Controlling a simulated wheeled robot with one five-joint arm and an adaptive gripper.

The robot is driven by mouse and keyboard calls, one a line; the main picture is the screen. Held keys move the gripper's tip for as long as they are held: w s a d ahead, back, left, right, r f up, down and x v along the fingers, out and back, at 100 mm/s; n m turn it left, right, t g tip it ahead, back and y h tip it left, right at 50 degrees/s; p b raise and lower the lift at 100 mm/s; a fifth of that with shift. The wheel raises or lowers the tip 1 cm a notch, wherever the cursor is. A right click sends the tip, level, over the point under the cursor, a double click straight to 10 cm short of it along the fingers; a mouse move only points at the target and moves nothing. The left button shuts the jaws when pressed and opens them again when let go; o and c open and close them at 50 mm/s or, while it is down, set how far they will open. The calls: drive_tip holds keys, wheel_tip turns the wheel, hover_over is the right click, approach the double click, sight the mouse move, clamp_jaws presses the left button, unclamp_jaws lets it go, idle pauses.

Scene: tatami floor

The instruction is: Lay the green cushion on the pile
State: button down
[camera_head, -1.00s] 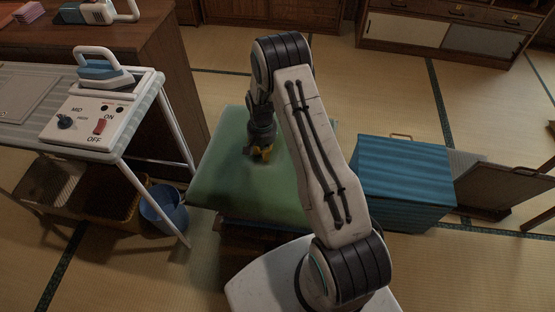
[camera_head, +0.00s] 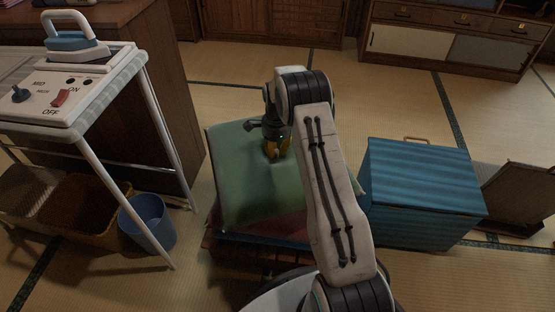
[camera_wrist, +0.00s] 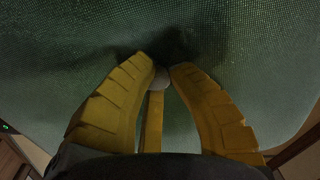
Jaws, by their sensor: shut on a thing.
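The green cushion (camera_head: 250,195) is in the middle of the head view, over a low pile. My gripper (camera_head: 277,157) points down at its upper face, its yellow fingers shut on the cover near the middle. In the wrist view the green weave (camera_wrist: 235,60) fills most of the picture, and the fingertips (camera_wrist: 161,72) close on it around a small pale spot. Below the cushion's front edge a reddish cushion (camera_head: 285,229) shows, with a thin blue layer under it. I cannot tell whether the green cushion rests fully on them. My arm hides its right part.
A blue ribbed box (camera_head: 420,195) with a handle stands right of the pile. On the left are an ironing board (camera_head: 120,75) with an iron (camera_head: 75,40), a blue bucket (camera_head: 150,222) and a brown basket (camera_head: 92,205). Tatami floor is clear behind.

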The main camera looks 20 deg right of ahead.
sight(277, 160)
drive_tip(key=shift+w+d+f+m+b, duration=0.25)
drive_tip(key=shift+d+f+m+b, duration=0.15)
drive_tip(key=shift+f+m+b, duration=0.15)
wheel_tip(277, 160, down, 5)
drive_tip(key=b, duration=0.5)
drive_tip(key=shift+f+b, duration=0.55)
drive_tip(key=shift+f, duration=0.2)
drive_tip(key=shift+f+b, duration=0.3)
drive_tip(key=shift+f, duration=0.3)
drive_tip(key=c, duration=1.2)
unclamp_jaws()
drive_tip(key=shift+s+f, duration=0.1)
